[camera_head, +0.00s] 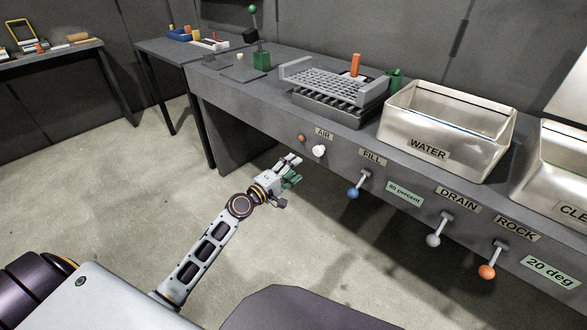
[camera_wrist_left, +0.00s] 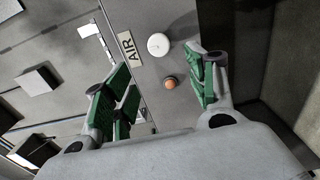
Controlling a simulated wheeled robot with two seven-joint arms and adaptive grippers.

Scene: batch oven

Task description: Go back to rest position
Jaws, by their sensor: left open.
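My left gripper (camera_head: 291,172) is open and empty, stretched out in front of the grey workbench. In the left wrist view its green-padded fingers (camera_wrist_left: 165,85) stand apart. Between and beyond them are a white round knob (camera_wrist_left: 158,45) and an orange button (camera_wrist_left: 170,84) beside the AIR label (camera_wrist_left: 129,49). In the head view the white knob (camera_head: 319,151) and the orange button (camera_head: 301,138) are on the bench front, a little beyond the gripper and apart from it. My right gripper is not in view.
The bench front (camera_head: 240,110) carries a blue-knobbed lever (camera_head: 353,192), a grey-knobbed lever (camera_head: 434,240) and an orange-knobbed lever (camera_head: 487,271). On top are a grey rack (camera_head: 335,85) and the WATER basin (camera_head: 430,150). A side table (camera_head: 60,55) stands far left. The floor (camera_head: 110,190) at left is clear.

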